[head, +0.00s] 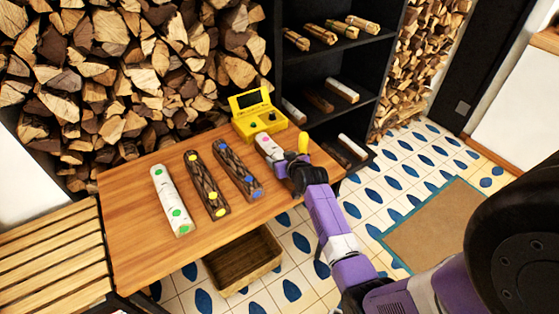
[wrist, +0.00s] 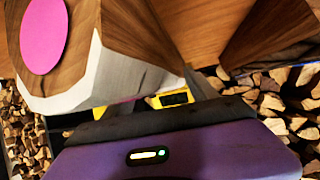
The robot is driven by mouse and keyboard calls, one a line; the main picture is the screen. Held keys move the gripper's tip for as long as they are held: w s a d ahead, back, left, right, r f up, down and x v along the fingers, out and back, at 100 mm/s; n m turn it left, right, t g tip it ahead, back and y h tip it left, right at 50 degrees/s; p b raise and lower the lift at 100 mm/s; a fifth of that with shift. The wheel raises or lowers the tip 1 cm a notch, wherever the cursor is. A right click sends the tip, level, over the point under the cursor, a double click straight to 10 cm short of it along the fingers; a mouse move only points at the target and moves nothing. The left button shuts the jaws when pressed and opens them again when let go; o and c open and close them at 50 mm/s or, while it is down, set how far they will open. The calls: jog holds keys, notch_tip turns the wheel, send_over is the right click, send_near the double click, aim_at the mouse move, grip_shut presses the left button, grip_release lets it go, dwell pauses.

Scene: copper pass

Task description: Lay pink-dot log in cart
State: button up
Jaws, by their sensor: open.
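The pink-dot log (head: 268,147) is pale and lies on the wooden table (head: 130,232), at the right end of a row of logs. My gripper (head: 292,172) is at its near end and partly covers it. In the wrist view, a large log end with a pink dot (wrist: 43,35) fills the upper left, very close to the camera. My gripper is open there; its fingers are largely hidden, so I cannot tell whether they straddle the log. I cannot make out a cart for certain in either view.
A green-dot log (head: 171,200), a yellow-dot log (head: 207,184) and a blue-dot log (head: 238,170) lie left of it. A yellow device (head: 258,115) stands behind. A wooden crate (head: 243,262) is below the table. A slatted bench (head: 50,255) is at left. Black shelves (head: 335,68) stand behind.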

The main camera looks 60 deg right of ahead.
aim_at(281, 156)
jog(key=shift+c, duration=0.2)
grip_shut()
jog(key=shift+r, duration=0.1)
notch_tip(281, 156, up, 20)
jog(key=shift+b, duration=0.3)
dwell(0.5)
